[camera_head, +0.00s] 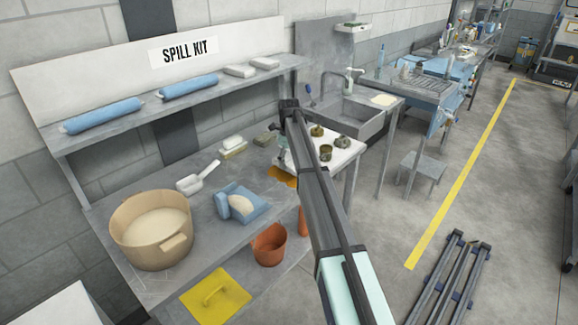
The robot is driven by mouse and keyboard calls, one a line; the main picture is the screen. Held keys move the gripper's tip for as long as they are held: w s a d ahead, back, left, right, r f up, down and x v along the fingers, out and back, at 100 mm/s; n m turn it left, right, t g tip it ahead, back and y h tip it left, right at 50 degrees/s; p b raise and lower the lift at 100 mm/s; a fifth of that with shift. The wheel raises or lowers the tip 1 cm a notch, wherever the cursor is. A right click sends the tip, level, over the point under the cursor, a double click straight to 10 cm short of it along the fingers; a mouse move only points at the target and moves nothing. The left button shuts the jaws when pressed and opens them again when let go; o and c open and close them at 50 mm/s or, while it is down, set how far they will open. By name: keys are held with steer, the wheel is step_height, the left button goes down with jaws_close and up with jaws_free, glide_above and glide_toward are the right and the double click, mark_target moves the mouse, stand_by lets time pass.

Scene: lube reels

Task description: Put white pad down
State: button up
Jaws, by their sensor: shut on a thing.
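My arm reaches up the middle of the view, and its end is over the gap between the bench and the white-topped table. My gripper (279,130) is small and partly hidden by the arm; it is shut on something. A pale edge just under it may be the white pad, but it blends with the white tabletop and I cannot see its outline. Other pale pads (240,71) lie on the upper shelf, and a pale block (232,142) lies at the back of the bench.
An orange bucket (269,245) stands below. The white-topped table (345,150) bears several small dark parts.

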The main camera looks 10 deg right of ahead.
mark_target(289, 161)
steer(key=shift+f+p, duration=0.3)
steer(key=shift+f, duration=1.25)
steer(key=shift+f, duration=0.1)
steer(key=o, duration=1)
steer(key=shift+o, duration=0.2)
step_height(289, 161, up, 12)
steer(key=b, duration=0.2)
steer(key=shift+b, duration=0.35)
